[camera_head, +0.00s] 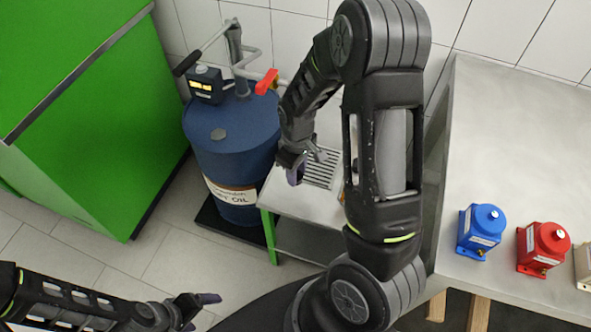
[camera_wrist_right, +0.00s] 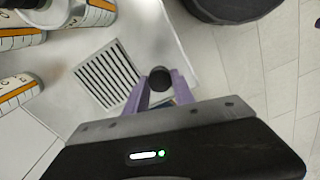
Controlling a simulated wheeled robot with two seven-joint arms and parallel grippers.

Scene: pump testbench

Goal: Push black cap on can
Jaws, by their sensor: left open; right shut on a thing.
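My right gripper (camera_head: 297,170) reaches over the small steel table with the drain grate. In the right wrist view its purple fingers (camera_wrist_right: 160,88) are shut on the small round black cap (camera_wrist_right: 160,78), which shows at the fingertips, near the grate. Whether anything lies directly beneath the cap is hidden. Several cans with white and orange labels stand at the left of the wrist view, one at the top (camera_wrist_right: 97,13) and another lower (camera_wrist_right: 17,92). In the head view my right arm hides most of that area. My left gripper (camera_head: 203,306) is open and empty, low at the left above the floor.
A blue oil drum (camera_head: 232,150) with a hand pump stands left of the small table (camera_head: 290,206), whose grate (camera_wrist_right: 107,75) is bare. A green cabinet (camera_head: 75,90) is further left. A steel bench (camera_head: 510,150) at right carries a blue box (camera_head: 481,231) and a red box (camera_head: 544,248).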

